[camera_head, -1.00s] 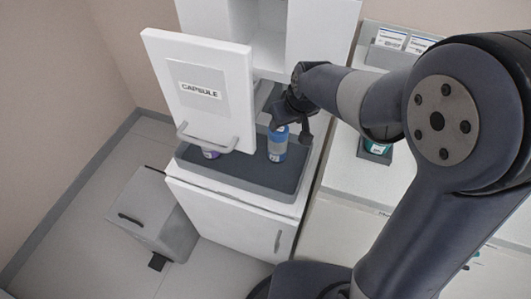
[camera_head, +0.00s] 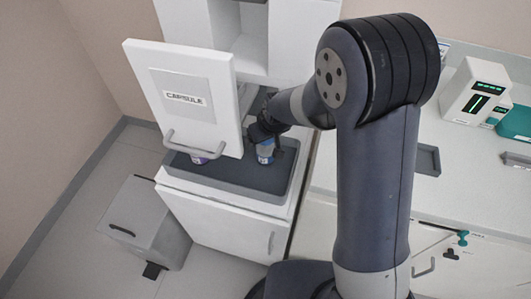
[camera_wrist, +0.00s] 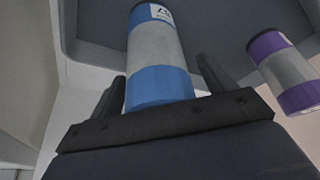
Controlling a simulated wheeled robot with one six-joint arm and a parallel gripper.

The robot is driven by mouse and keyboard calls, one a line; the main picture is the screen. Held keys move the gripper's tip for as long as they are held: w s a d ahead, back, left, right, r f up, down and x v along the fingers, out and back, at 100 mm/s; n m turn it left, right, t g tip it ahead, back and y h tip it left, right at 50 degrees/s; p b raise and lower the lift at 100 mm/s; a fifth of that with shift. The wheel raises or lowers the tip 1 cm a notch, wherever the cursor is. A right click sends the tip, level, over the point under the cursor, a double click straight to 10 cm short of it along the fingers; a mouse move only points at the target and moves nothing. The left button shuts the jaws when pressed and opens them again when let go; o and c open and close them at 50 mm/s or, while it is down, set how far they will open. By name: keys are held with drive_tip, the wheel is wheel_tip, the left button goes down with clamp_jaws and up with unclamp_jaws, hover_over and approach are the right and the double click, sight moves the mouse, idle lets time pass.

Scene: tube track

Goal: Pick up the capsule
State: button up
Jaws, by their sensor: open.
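A capsule with blue ends and a grey middle (camera_head: 265,152) stands on the dark tray (camera_head: 240,183) inside the cabinet bay. In the wrist view this blue capsule (camera_wrist: 158,60) lies between my two fingers. My gripper (camera_wrist: 160,72) is open, with a finger on each side of it; I cannot tell whether either finger touches. In the head view my gripper (camera_head: 268,138) is at the capsule's upper part and partly hides it. A second capsule with purple ends (camera_wrist: 288,72) stands to the right in the wrist view. It also shows, mostly hidden by the door, in the head view (camera_head: 199,159).
A raised white door labelled CAPSULE (camera_head: 190,100) hangs in front of the tray's left part, close to my gripper. A grey bin (camera_head: 145,225) stands on the floor at left. A white counter (camera_head: 400,125) with a device (camera_head: 476,90) is at right.

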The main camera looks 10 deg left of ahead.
drive_tip(key=c, duration=1.1)
drive_tip(key=shift+c, duration=0.2)
drive_tip(key=shift+r, duration=0.5)
drive_tip(key=shift+s+d+b, duration=0.2)
drive_tip(key=shift+b, duration=0.1)
drive_tip(key=s+d+b, duration=0.2)
drive_tip(key=s+d, duration=0.3)
drive_tip(key=s, duration=0.1)
wheel_tip(320, 180, up, 14)
drive_tip(key=p, duration=0.1)
drive_tip(key=shift+a+p, duration=0.25)
drive_tip(key=shift+p, duration=0.05)
